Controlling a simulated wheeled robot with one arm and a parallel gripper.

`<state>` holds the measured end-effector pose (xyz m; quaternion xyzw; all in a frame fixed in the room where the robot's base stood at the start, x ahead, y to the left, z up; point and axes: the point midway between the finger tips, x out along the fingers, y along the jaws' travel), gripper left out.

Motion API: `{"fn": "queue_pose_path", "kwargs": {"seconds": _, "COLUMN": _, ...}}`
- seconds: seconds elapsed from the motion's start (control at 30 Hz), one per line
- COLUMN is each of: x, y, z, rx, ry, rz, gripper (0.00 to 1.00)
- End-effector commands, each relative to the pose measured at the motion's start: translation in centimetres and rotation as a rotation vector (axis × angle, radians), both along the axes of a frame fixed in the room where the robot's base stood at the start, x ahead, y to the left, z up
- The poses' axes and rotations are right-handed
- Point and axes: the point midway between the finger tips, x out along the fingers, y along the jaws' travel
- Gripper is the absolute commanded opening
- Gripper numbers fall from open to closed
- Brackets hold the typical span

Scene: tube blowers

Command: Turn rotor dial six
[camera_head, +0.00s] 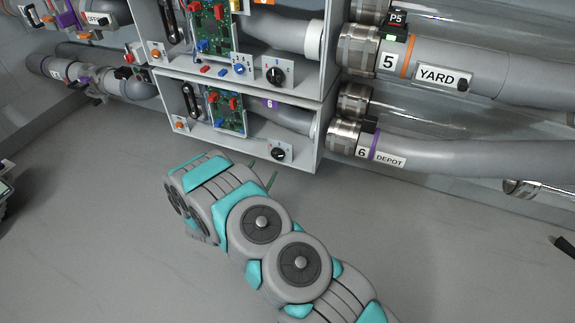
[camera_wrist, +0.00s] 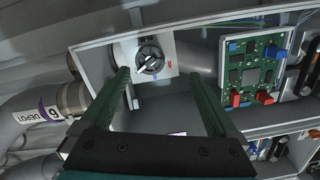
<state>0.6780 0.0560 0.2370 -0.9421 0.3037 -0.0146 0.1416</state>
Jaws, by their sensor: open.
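The rotor dial (camera_head: 278,153) is a black knob on a white plate at the right end of the lower grey box, the one beside the tube marked 6 DEPOT. In the wrist view the dial (camera_wrist: 150,60) shows close up, with small red and blue marks beside it. My gripper (camera_head: 262,172) is just in front of that box, its thin green fingers apart. In the wrist view my gripper (camera_wrist: 160,77) is open and empty. The dial appears between and beyond the fingertips, nearer the left finger. I see no contact with it.
In the lower box, a green circuit board (camera_head: 227,112) sits left of the dial. The upper box (camera_head: 290,85) has a similar dial (camera_head: 275,75), beside tube 5, YARD. The 6 DEPOT label (camera_head: 378,156) is on the tube at right. The floor in front is clear.

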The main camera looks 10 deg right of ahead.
Motion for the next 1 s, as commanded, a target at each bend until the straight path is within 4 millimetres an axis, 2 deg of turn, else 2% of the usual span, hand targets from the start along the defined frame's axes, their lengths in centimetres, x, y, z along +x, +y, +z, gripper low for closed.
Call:
{"fn": "queue_pose_path", "kwargs": {"seconds": 0.13, "x": -0.7, "y": -0.4, "z": -0.2, "rx": -0.046, "ry": -0.034, "rz": -0.010, "gripper": 0.95}}
{"fn": "queue_pose_path", "kwargs": {"seconds": 0.27, "x": -0.3, "y": -0.9, "z": -0.1, "rx": -0.052, "ry": -0.041, "rz": -0.015, "gripper": 0.95}}
{"fn": "queue_pose_path", "kwargs": {"seconds": 0.7, "x": 4.4, "y": -4.3, "z": -0.2, "rx": -0.049, "ry": -0.038, "rz": -0.015, "gripper": 0.95}}
{"fn": "queue_pose_path", "kwargs": {"seconds": 1.0, "x": 5.5, "y": -5.1, "z": -0.2, "rx": -0.050, "ry": -0.037, "rz": -0.014, "gripper": 0.95}}
